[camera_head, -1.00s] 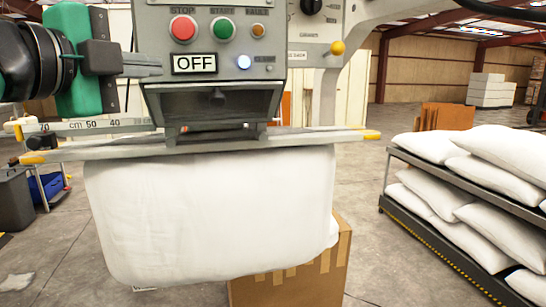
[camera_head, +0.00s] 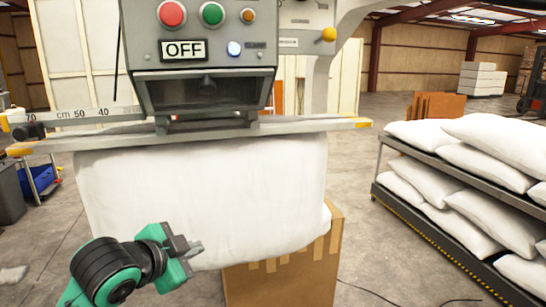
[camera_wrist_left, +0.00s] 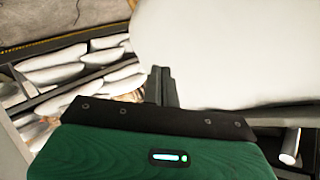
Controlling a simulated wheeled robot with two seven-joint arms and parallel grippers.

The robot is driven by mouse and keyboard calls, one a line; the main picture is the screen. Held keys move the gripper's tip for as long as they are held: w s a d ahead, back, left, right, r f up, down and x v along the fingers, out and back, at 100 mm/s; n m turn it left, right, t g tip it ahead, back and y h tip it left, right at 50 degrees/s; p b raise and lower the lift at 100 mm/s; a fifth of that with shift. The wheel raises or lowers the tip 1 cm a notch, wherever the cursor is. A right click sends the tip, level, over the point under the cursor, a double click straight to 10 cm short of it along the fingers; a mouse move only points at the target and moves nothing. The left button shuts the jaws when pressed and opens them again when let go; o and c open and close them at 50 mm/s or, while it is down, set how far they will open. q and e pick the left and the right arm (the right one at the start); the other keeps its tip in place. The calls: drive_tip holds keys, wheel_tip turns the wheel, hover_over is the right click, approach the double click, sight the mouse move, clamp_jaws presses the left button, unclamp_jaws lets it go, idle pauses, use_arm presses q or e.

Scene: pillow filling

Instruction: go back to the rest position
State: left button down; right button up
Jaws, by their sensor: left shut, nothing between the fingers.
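My left gripper (camera_head: 194,247) is shut and empty. It is low in the head view, in front of the lower part of the white pillow (camera_head: 215,190). The pillow hangs below the filling machine (camera_head: 205,60), whose display reads OFF. In the left wrist view my gripper's fingers (camera_wrist_left: 160,85) are together, and the pillow (camera_wrist_left: 230,50) fills the upper right. I cannot tell whether the fingers touch the pillow. My right gripper is not in view.
A cardboard box (camera_head: 290,270) stands under and behind the pillow. A rack (camera_head: 430,235) with several white pillows is at the right. A metal bar (camera_head: 340,123) with yellow ends crosses the machine's front. The floor between box and rack is mostly clear.

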use_arm(q)
drive_tip(key=s+a+f+n+g+y, duration=0.1)
drive_tip(key=s+f+n+g, duration=0.3)
drive_tip(key=f, duration=0.7)
drive_tip(key=s+a+f+n+t+y, duration=0.1)
drive_tip(key=s+f+n, duration=0.1)
drive_tip(key=s+f, duration=0.6)
drive_tip(key=s+a+f+n+g+y, duration=0.1)
drive_tip(key=s+a+f+n+g, duration=0.15)
drive_tip(key=s+f, duration=0.55)
drive_tip(key=s+a+f+n+g+y, duration=0.2)
drive_tip(key=s+f+n, duration=0.1)
drive_tip(key=s+f, duration=0.45)
wheel_tip(320, 180, down, 32)
drive_tip(key=s+g, duration=0.2)
drive_tip(key=s+a+f, duration=0.2)
drive_tip(key=s+f, duration=0.7)
drive_tip(key=s+a+f+g, duration=0.1)
drive_tip(key=s+f, duration=0.8)
drive_tip(key=shift+s+a+f+m, duration=0.15)
drive_tip(key=shift+s+a+m, duration=0.2)
drive_tip(key=shift+s+a, duration=0.05)
